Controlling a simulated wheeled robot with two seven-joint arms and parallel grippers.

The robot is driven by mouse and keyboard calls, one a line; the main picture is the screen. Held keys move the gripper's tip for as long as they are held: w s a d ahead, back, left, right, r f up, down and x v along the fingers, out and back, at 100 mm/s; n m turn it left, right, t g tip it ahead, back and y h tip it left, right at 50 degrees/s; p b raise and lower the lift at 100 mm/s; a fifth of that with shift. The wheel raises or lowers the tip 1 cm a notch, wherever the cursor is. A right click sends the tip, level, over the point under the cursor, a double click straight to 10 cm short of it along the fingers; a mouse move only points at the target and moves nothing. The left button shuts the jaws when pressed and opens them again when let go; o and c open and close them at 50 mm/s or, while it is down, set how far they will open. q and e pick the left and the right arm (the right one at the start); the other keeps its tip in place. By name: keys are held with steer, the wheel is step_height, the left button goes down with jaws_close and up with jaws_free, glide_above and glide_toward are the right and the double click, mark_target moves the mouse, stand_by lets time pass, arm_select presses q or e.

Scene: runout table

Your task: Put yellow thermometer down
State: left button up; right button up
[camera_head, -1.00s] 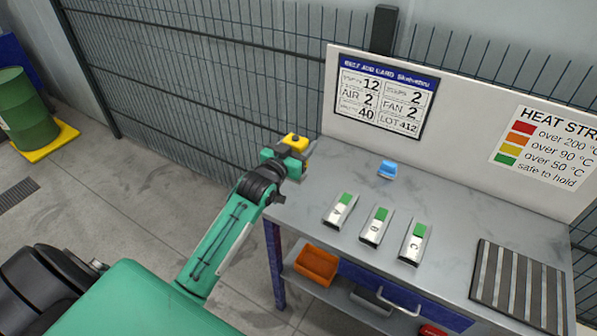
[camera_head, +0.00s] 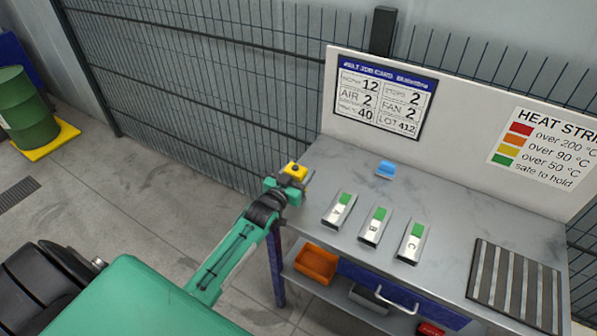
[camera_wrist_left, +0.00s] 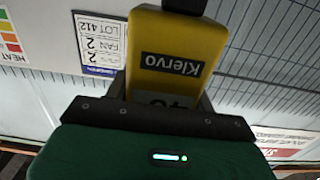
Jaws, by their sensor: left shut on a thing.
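The yellow thermometer (camera_head: 294,170) is in my left gripper (camera_head: 290,182), at the left edge of the grey table (camera_head: 440,195) in the head view. In the left wrist view the thermometer (camera_wrist_left: 177,48) is a yellow body with a dark "Klervo" label, and a paler display below it is partly hidden by the gripper. My left gripper is shut on it. From the head view I cannot tell how high it is above the tabletop or whether it touches. My right gripper is in neither view.
Metal blocks A (camera_head: 339,211), B (camera_head: 374,227) and C (camera_head: 411,243) with green patches stand mid-table. A small blue object (camera_head: 386,169) lies behind them. A slatted dark plate (camera_head: 515,285) is at right. A backboard (camera_head: 463,125) closes the rear. The table's back left is bare.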

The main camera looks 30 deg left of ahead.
arm_select(q)
steer(key=o, duration=0.8)
steer(key=shift+f, duration=0.1)
steer(key=shift+o, duration=0.2)
steer(key=shift+s, duration=0.25)
steer(key=s+b, duration=0.2)
steer(key=s, duration=0.9)
steer(key=shift+s+a, duration=0.2)
steer(key=shift+s, duration=0.1)
